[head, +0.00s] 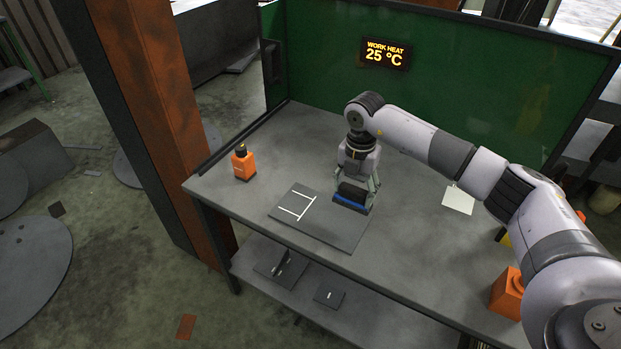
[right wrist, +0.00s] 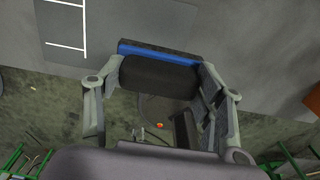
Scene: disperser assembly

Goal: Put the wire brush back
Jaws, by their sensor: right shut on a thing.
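The wire brush appears as a dark block with a blue strip along one edge (head: 350,198); bristles cannot be made out. My right gripper (head: 356,186) is shut on it, with one finger at each end. In the right wrist view the black body (right wrist: 158,76) sits between the fingers, its blue edge (right wrist: 150,50) on the far side. The brush is at the right corner of a dark grey plate with white marks (head: 325,232); I cannot tell whether it touches the plate. My left gripper is out of view.
A small orange container with a black top (head: 243,166) stands at the table's left end. A pale square sheet (head: 458,200) lies to the right. An orange object (head: 507,292) is near the front right edge. A green panel (head: 320,60) closes the back. Flat dark parts lie on the lower shelf (head: 370,305).

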